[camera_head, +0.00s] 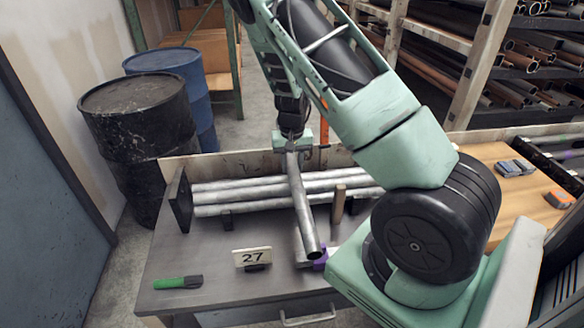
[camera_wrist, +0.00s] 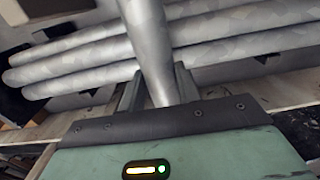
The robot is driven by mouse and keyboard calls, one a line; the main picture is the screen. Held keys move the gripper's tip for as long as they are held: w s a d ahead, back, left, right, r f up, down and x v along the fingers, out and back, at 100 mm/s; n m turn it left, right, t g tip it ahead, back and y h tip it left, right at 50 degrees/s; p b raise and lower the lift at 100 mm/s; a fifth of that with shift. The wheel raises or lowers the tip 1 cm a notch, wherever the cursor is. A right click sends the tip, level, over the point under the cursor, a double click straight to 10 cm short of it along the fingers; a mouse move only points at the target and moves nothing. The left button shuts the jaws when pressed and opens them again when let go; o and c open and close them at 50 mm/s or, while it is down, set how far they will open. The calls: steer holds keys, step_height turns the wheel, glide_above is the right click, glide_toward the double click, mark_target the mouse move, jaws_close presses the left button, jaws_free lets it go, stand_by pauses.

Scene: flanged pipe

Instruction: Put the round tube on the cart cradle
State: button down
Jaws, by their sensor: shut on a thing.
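A grey metal round tube (camera_head: 302,205) slants from my gripper toward the near side of the bench, with its open end at the bottom. It crosses above several similar tubes lying on the bench. My gripper (camera_head: 292,148) is shut on the tube's far end, at the back of the bench. In the wrist view the tube (camera_wrist: 149,45) runs up between the two dark fingers (camera_wrist: 156,88). Whether the tube touches the tubes below it, I cannot tell. I cannot make out a cart cradle in either view.
Several tubes (camera_head: 240,191) lie across the grey bench (camera_head: 210,262) by a dark end plate (camera_head: 180,200). Drums (camera_head: 138,125) stand left. A wooden top (camera_head: 530,190) is right.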

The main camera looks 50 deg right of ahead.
steer(key=shift+f, duration=0.9)
steer(key=shift+f, duration=0.1)
steer(key=c, duration=1)
jaws_free()
